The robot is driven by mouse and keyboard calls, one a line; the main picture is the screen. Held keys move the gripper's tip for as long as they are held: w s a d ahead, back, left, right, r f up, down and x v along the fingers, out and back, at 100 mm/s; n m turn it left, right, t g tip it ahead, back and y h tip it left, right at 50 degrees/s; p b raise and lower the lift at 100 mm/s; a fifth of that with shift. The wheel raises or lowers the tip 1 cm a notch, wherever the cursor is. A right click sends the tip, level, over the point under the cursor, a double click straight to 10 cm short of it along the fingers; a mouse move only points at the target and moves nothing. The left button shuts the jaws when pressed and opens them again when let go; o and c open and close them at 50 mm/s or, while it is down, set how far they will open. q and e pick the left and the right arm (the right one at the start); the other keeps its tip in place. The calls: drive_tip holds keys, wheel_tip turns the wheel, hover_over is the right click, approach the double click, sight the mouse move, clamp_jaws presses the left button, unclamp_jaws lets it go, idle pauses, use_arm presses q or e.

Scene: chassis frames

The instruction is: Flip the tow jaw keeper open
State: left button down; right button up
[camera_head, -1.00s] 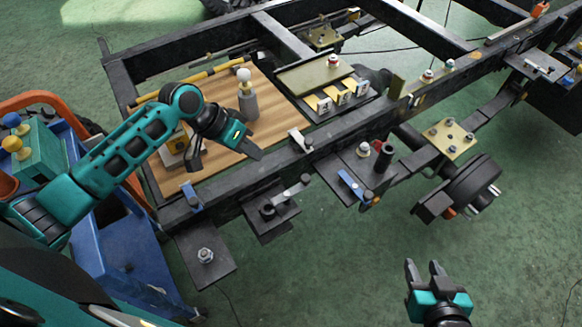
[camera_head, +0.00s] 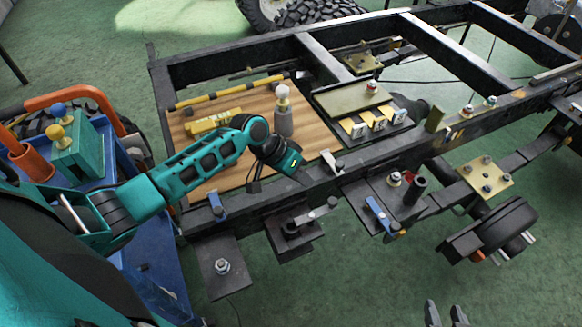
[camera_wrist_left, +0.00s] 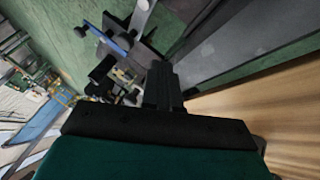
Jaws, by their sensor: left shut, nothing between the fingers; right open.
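A black bracket (camera_head: 283,241) hangs on the near side of the chassis rail, with a grey lever (camera_head: 318,214) lying across it. This looks like the tow jaw and its keeper, but I cannot be sure; the lever lies flat, slanting up to the right. My left gripper (camera_head: 298,179) is shut and empty, over the near edge of the wooden board beside the rail, above and apart from the lever. Its closed fingers (camera_wrist_left: 163,85) show in the left wrist view. My right gripper (camera_head: 445,314) is open and empty at the bottom edge, mostly cut off.
Blue-handled levers (camera_head: 216,207) (camera_head: 379,213) sit on either side of the bracket. A bottle-shaped post (camera_head: 283,112) and a yellow block (camera_head: 214,121) stand on the wooden board (camera_head: 312,137). A blue cart (camera_head: 150,270) is at left. Green floor is open at the front.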

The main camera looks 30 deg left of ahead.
use_arm(q)
hover_over(316, 211)
drive_tip(key=w, duration=0.2)
drive_tip(key=shift+w+a+f, duration=0.1)
drive_tip(key=shift+a+f, duration=0.1)
drive_tip(key=shift+f, duration=0.3)
drive_tip(key=shift+w+a+f, duration=0.1)
drive_tip(key=shift+a+f, duration=0.05)
drive_tip(key=shift+f, duration=0.3)
